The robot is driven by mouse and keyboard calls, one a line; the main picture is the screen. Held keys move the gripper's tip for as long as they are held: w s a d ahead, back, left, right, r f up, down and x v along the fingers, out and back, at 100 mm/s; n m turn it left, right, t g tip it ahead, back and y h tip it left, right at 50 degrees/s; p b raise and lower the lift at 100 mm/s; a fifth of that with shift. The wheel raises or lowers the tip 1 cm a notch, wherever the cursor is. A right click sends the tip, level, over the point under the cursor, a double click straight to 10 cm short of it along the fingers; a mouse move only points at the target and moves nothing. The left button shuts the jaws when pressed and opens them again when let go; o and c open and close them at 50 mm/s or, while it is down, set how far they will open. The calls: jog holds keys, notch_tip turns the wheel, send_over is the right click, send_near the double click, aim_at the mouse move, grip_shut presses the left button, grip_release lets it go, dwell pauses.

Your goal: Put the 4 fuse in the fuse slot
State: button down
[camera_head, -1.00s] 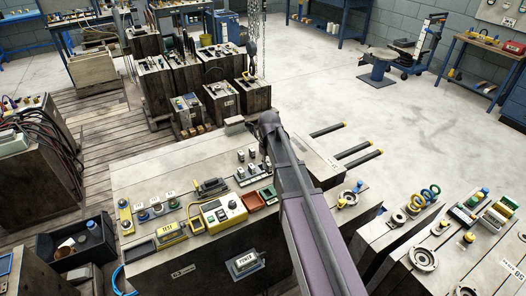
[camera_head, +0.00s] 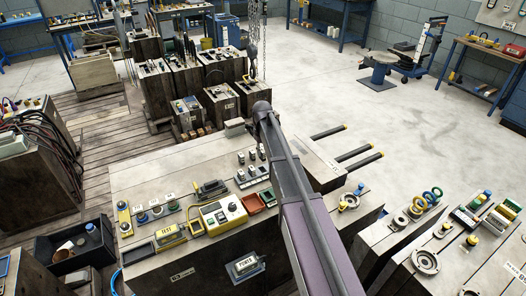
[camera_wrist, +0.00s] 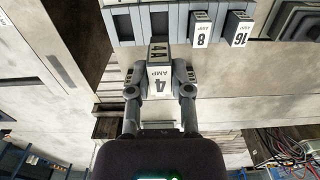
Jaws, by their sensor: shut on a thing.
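In the wrist view my gripper (camera_wrist: 160,88) is shut on the 4 fuse (camera_wrist: 159,76), a grey block with a white "4 AMP" label. Its far end meets the edge of a grey fuse rack (camera_wrist: 145,30) in the picture; I cannot tell whether it touches it. The 8 fuse (camera_wrist: 200,30) and the 16 fuse (camera_wrist: 238,30) stand in this rack, right of the held fuse. In the head view small racks with fuses (camera_head: 252,173) show on the bench top, left of my arm. My gripper does not show clearly there. I cannot single out the fuse slot.
A yellow meter box (camera_head: 222,214) and red and green trays (camera_head: 254,203) stand near the racks. A dark device (camera_head: 210,189) lies left of the racks. A yellow TEST block (camera_head: 169,234) is at the front. Forks (camera_head: 345,152) stick out at the bench's right.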

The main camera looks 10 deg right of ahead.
aim_at(262, 160)
jog(key=shift+f, duration=0.2)
jog(key=shift+f+b, duration=2.35)
jog(key=shift+b, duration=0.15)
jog(key=shift+f+b, duration=1.1)
jog(key=shift+f, duration=0.05)
dwell(0.7)
jog(key=shift+c, duration=2.3)
grip_release()
jog(key=c, duration=0.4)
jog(key=shift+o, duration=0.2)
jog(key=shift+s+r+p, duration=0.1)
jog(key=shift+r+p, duration=0.85)
jog(key=shift+r, duration=0.05)
